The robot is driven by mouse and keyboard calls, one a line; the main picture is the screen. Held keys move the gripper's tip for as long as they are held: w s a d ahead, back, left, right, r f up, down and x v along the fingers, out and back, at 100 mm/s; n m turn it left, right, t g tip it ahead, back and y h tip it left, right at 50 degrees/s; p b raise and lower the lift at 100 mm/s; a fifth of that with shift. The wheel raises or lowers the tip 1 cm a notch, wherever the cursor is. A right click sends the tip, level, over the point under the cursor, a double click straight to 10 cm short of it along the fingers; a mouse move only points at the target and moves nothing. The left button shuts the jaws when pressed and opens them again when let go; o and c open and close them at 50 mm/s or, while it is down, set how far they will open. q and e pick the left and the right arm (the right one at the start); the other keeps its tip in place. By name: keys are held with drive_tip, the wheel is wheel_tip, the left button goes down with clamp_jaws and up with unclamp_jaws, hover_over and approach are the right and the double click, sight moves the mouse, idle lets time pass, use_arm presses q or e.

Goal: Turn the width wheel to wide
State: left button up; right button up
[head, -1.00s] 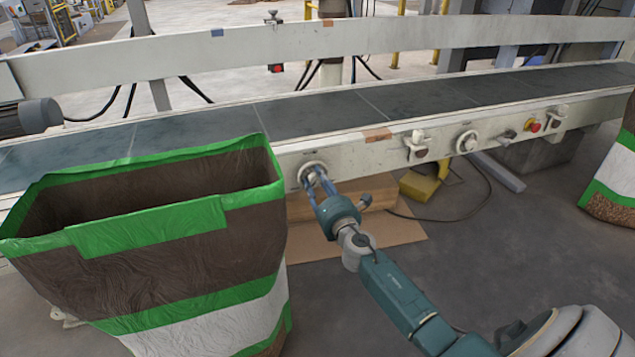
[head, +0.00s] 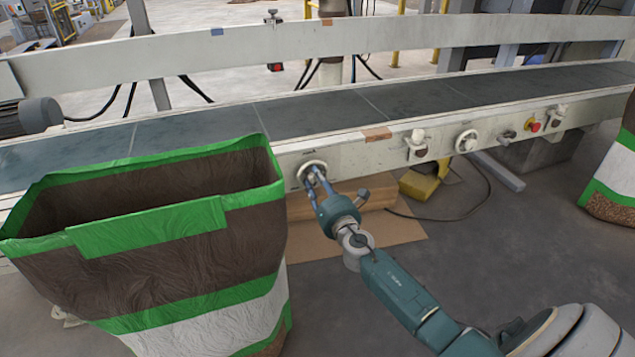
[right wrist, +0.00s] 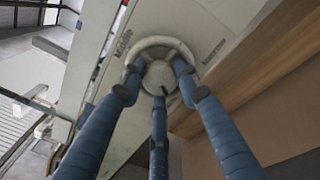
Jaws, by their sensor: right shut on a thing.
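The width wheel (head: 312,162) is a pale round handwheel on the front face of the conveyor frame, just right of the large open bag. My left gripper is not in view.
A brown bag with green bands (head: 150,280) stands close on the left. The conveyor belt (head: 300,112) runs behind the wheel. Other controls, including a second handwheel (head: 466,141) and a red button (head: 535,127), sit farther right. Cardboard (head: 400,232) lies on the floor below.

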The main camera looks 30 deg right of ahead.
drive_tip(key=o, duration=1.1)
drive_tip(key=shift+d+r, duration=0.15)
drive_tip(key=shift+d, duration=0.15)
drive_tip(key=shift+o, duration=0.2)
drive_tip(key=shift+s+a, duration=0.1)
drive_tip(key=shift+a, duration=0.05)
drive_tip(key=v, duration=1.2)
